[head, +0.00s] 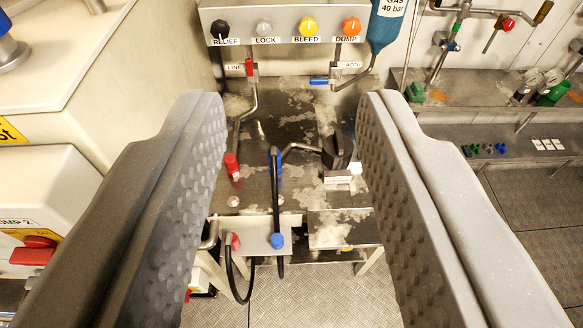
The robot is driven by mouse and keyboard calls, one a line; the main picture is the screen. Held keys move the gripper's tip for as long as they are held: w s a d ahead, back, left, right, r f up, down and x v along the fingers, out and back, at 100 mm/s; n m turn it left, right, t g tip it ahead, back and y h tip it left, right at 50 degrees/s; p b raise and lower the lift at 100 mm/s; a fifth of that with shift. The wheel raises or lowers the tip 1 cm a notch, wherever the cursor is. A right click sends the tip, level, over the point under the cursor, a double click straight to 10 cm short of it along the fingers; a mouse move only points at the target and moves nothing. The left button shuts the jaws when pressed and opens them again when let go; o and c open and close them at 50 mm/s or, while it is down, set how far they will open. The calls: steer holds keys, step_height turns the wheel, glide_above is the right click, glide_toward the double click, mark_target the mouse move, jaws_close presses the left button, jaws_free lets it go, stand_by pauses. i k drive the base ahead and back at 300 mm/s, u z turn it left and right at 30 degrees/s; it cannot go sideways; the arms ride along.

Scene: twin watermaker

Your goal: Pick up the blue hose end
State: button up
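My gripper (293,115) is open, its two grey padded fingers wide apart with nothing between the tips. Beyond and below the fingers, in the gap between them, is a blue hose end (277,240) at the front edge of the metal bench (300,195). A black hose (276,200) runs up from it to a second blue fitting (277,160) on the bench top. I cannot tell how the blue end is held there. A red end (235,241) sits to its left, with a black hose loop hanging below.
A red-capped fitting (232,166) and a dark block (337,152) stand on the bench. Behind is a valve panel (285,22) with black, grey, yellow and orange knobs, and a blue gas bottle (388,25). A white cabinet (60,180) is at left. Floor plates lie below.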

mark_target(274, 151)
steer(key=u, duration=0.15)
steer(key=i, duration=0.9)
steer(key=z, duration=0.05)
